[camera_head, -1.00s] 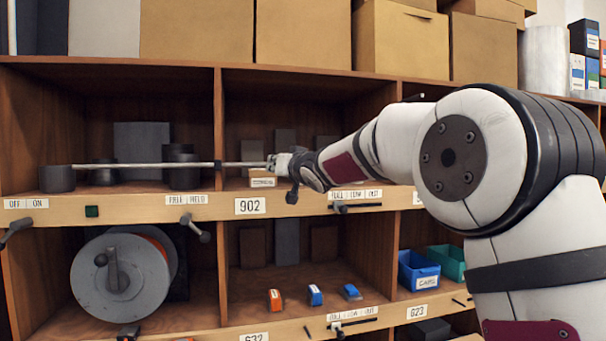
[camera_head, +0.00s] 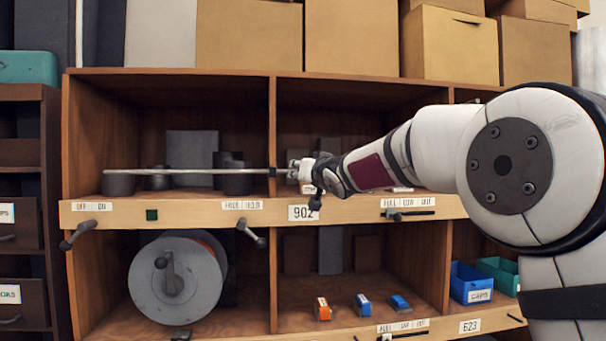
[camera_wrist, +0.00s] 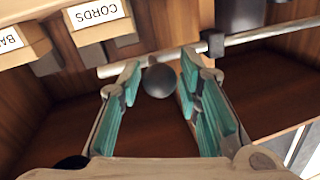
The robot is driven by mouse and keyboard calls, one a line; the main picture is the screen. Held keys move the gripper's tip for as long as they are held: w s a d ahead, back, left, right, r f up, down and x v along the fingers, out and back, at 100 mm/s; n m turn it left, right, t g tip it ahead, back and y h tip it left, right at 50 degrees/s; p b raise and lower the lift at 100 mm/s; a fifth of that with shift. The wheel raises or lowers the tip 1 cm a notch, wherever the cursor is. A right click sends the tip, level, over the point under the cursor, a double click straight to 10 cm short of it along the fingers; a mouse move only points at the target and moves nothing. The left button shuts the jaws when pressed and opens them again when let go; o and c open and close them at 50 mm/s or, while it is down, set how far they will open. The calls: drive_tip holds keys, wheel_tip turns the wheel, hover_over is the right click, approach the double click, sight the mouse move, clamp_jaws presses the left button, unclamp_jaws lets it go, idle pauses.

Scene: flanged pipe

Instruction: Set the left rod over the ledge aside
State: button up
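A long pale rod (camera_head: 190,171) lies level above the upper shelf's wooden ledge (camera_head: 180,213), through a dark collar (camera_head: 273,172) by the divider. The rod and collar also show in the wrist view, the rod (camera_wrist: 270,36) crossing just past my fingertips and the collar (camera_wrist: 215,43) beside the right finger. A dark round knob (camera_wrist: 160,80) stands out from the rod near its end. My gripper (camera_head: 303,170) is at the rod's right end. In the wrist view its teal-padded fingers (camera_wrist: 160,72) lie close on both sides of the knob, apparently holding it; their exact contact is hard to see.
Dark cylinders (camera_head: 119,184) stand behind the rod. Levers (camera_head: 85,233) and (camera_head: 250,232) hang at the ledge, and a short dark bar (camera_head: 410,215) sits further right. A grey reel (camera_head: 177,280) fills the lower left bay. Labelled boxes (camera_wrist: 105,22) are close to the fingers.

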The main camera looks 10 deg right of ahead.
idle(0.3)
drive_tip(key=v, duration=1.2)
drive_tip(key=s+d+f+m+g+h, duration=0.1)
drive_tip(key=s+d+f+g+h, duration=0.1)
drive_tip(key=s+d+f, duration=0.3)
drive_tip(key=s+f+g+h, duration=0.1)
drive_tip(key=s+f+g, duration=0.1)
drive_tip(key=s, duration=0.5)
drive_tip(key=s+d+f+m+g+h, duration=0.1)
drive_tip(key=s+d+f+h, duration=0.1)
drive_tip(key=s+d+f, duration=0.3)
drive_tip(key=s+a+f+g, duration=0.1)
drive_tip(key=s+f, duration=0.3)
drive_tip(key=s, duration=0.4)
drive_tip(key=s+f+n+g, duration=0.1)
drive_tip(key=s+f+g, duration=0.2)
drive_tip(key=s+f, duration=0.2)
drive_tip(key=s+a+f+g+y, duration=0.1)
drive_tip(key=s+f+g, duration=0.2)
drive_tip(key=s, duration=0.7)
drive_tip(key=shift+s+a+f+n, duration=0.15)
drive_tip(key=shift+a+f, duration=0.05)
drive_tip(key=shift+f, duration=0.35)
drive_tip(key=shift+s+a+f+n, duration=0.15)
drive_tip(key=shift+a+f, duration=0.05)
drive_tip(key=shift+f, duration=0.3)
drive_tip(key=shift+c, duration=0.4)
